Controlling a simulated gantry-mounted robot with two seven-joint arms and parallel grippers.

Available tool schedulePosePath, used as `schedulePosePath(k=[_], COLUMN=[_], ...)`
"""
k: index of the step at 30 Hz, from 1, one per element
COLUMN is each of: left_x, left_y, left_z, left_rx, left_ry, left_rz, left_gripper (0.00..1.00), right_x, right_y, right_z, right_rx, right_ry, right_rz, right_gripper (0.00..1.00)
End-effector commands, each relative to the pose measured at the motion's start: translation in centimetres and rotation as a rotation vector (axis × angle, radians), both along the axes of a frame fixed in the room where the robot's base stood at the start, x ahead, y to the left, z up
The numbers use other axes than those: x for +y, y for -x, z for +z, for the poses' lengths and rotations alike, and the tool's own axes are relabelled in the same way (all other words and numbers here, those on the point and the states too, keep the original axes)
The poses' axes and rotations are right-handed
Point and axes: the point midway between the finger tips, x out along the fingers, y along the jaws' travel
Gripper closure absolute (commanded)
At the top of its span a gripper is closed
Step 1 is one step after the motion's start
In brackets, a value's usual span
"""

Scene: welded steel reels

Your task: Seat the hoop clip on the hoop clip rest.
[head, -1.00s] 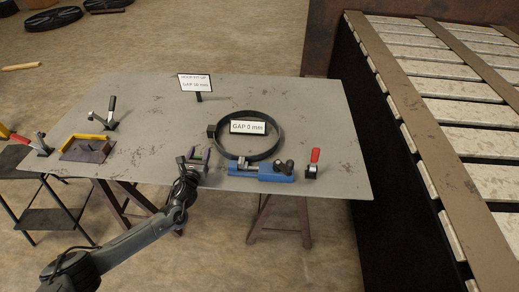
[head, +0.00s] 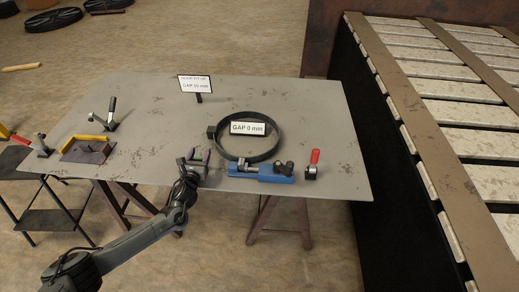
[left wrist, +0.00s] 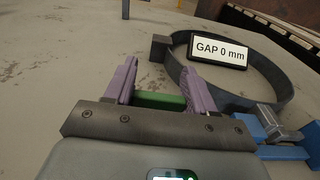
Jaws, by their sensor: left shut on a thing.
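My left gripper (head: 197,157) is at the table's front, left of the black hoop (head: 279,143). In the left wrist view its two purple fingers (left wrist: 160,85) are shut on a green piece (left wrist: 160,101), seemingly the hoop clip, which lies low between them and is partly hidden by the gripper body. The hoop stands on the table to the right, apart from the fingers, with a dark block (head: 211,132) on its left side. I cannot tell which part is the hoop clip rest. My right gripper is not in view.
A blue clamp (head: 262,172) lies at the hoop's front, with a red-handled clamp (head: 313,165) to its right. A "GAP 0 mm" sign (head: 248,128) shows at the hoop; another sign (head: 195,84) stands behind. A yellow-edged fixture (head: 88,152) is at left. The right of the tabletop (head: 335,120) is clear.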

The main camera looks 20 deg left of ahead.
Motion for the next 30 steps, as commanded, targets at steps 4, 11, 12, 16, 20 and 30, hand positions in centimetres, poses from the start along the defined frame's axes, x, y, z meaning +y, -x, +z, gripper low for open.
schedulePosePath(k=[4,11,12,16,20,30], left_x=[-0.02,-0.03,-0.02,-0.03,-0.04,-0.03], left_y=[0.13,0.12,0.11,0.07,0.06,0.04], left_z=[-0.37,-0.29,-0.26,-0.18,-0.16,-0.09], left_rx=[0.007,0.005,0.004,0.003,0.002,0.001], left_ry=[-0.002,-0.001,-0.001,0.000,-0.001,0.000], left_rz=[0.000,0.000,0.000,0.000,0.000,0.000], left_gripper=[0.82,0.21,0.16,0.16,0.16,0.00], right_x=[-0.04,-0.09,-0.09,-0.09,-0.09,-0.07], right_y=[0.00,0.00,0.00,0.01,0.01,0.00], right_z=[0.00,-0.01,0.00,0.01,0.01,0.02], right_rx=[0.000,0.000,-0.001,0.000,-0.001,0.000], right_ry=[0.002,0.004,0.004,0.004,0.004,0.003], right_rz=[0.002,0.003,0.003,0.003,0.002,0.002], right_gripper=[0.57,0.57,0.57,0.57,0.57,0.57])
